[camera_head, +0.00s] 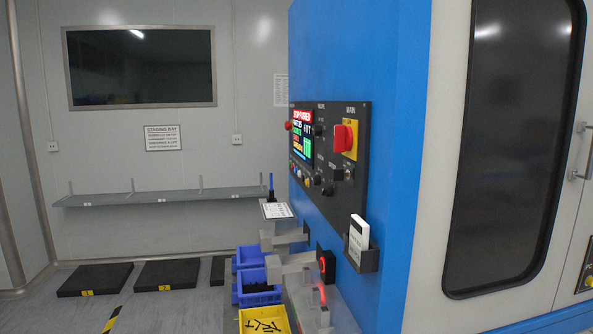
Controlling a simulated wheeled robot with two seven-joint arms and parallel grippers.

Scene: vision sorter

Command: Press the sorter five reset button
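The sorter is a tall blue machine (400,120) in the middle of the view, seen at an angle. On its side is a dark control panel (326,183) with a lit screen (302,136) showing a red banner and coloured text. Small round buttons, some coloured, sit below the screen (298,172), but their labels are too small to read, so I cannot tell which is reset. A red rotary switch on a yellow plate (344,139) is at the panel's upper right. A red knob (288,126) sticks out at its left edge. Neither gripper shows.
A black unit with a glowing red ring (324,264) and grey brackets (283,240) project below the panel. Blue bins (250,257) and a yellow bin (263,320) stand low beside the machine. A wall shelf (150,197) and black floor mats (95,279) are at left.

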